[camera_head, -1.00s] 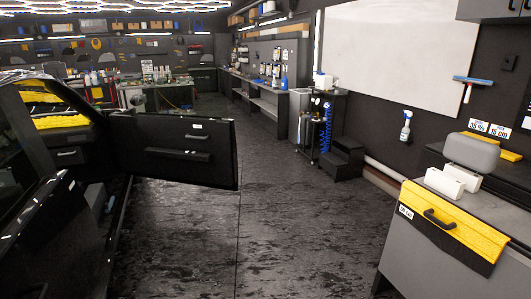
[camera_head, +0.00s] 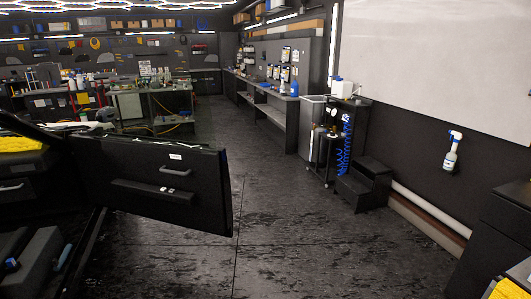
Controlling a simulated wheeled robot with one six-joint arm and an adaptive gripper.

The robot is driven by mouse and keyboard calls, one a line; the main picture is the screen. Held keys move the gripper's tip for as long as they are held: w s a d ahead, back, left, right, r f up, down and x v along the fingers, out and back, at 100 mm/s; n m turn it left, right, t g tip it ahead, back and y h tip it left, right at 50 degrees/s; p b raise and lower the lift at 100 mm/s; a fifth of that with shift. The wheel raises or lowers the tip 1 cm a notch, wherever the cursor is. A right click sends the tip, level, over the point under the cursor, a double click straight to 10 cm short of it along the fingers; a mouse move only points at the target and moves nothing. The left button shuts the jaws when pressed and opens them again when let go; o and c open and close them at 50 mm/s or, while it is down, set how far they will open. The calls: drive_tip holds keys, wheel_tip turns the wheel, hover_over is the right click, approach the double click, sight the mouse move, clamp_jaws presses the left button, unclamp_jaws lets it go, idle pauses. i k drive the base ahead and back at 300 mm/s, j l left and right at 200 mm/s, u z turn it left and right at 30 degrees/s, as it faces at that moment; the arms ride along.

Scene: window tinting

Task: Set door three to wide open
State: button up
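A black car door (camera_head: 150,185) stands open from the car at the left, its inner panel with a handle and armrest facing me. A small white label is on its upper right part. I cannot tell whether it is door three. The dark car body (camera_head: 28,180) is at the left edge, with a yellow cloth (camera_head: 20,145) inside and a dark seat below. My gripper is not in view.
Clear dark floor (camera_head: 300,235) lies right of the door. A black step stool (camera_head: 364,185), a cart with a blue coiled hose (camera_head: 345,145) and a spray bottle (camera_head: 452,150) on the wall are at the right. A dark cabinet (camera_head: 495,235) stands at the right edge. Workbenches line the back.

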sight(128, 174)
drive_tip(key=i, duration=1.95)
drive_tip(key=i+u, duration=0.1)
drive_tip(key=i, duration=0.5)
drive_tip(key=i+l, duration=0.1)
drive_tip(key=i, duration=0.5)
drive_tip(key=i+l+u, duration=0.15)
drive_tip(key=i, duration=0.5)
drive_tip(key=i+l+u, duration=0.15)
drive_tip(key=i+u, duration=0.2)
drive_tip(key=i+l+u, duration=0.3)
drive_tip(key=i, duration=0.2)
